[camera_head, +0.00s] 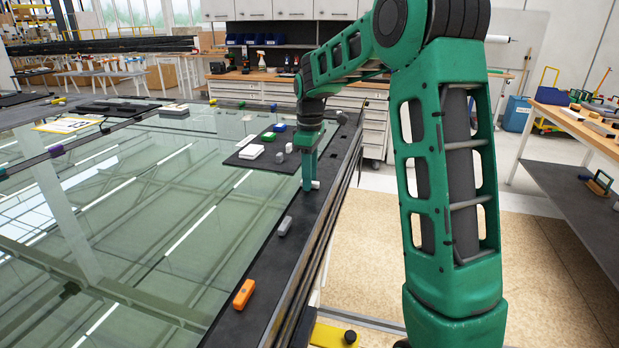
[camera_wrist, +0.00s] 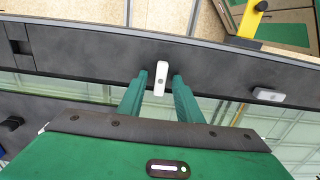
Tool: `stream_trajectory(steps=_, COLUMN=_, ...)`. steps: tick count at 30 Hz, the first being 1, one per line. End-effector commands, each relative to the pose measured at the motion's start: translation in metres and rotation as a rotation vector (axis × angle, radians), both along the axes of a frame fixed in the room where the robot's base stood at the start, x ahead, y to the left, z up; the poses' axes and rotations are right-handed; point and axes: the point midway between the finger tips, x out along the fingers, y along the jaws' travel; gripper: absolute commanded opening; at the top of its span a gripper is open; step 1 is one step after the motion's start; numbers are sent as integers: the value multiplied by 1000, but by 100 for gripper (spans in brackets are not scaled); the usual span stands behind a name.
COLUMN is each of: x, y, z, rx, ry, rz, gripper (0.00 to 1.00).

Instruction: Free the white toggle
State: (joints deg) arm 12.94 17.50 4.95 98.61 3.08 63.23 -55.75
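The white toggle (camera_wrist: 161,78) sits on the dark frame rail (camera_wrist: 95,58) of the glazed frame. In the wrist view it stands between the two green fingers of my gripper (camera_wrist: 160,82), with a small gap on each side. In the head view my gripper (camera_head: 308,184) points down at the rail, and only an end of the white toggle (camera_head: 316,184) shows beside the fingertips. The gripper is open around the toggle. I cannot tell from these views whether the fingertips touch the rail.
A grey toggle (camera_head: 285,226) and an orange toggle (camera_head: 243,293) lie along the same rail, nearer the camera. A dark mat (camera_head: 236,161) with a white block (camera_head: 251,152) and coloured pieces lies on the glass, left of my gripper. Wide glass (camera_head: 130,230) spreads left.

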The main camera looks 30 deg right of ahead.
Motion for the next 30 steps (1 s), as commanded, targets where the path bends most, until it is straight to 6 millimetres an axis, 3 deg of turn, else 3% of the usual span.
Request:
stream_trajectory(steps=7, x=0, y=0, z=0, rx=0, ry=0, rz=0, gripper=30)
stream_trajectory(steps=11, x=0, y=0, z=0, rx=0, ry=0, rz=-1, gripper=0)
stream_trajectory(steps=23, x=1, y=-3, z=0, rx=-2, ry=-4, rz=-27, gripper=0)
stream_trajectory(steps=30, x=1, y=-3, z=1, rx=-2, ry=-5, rz=-142, gripper=0)
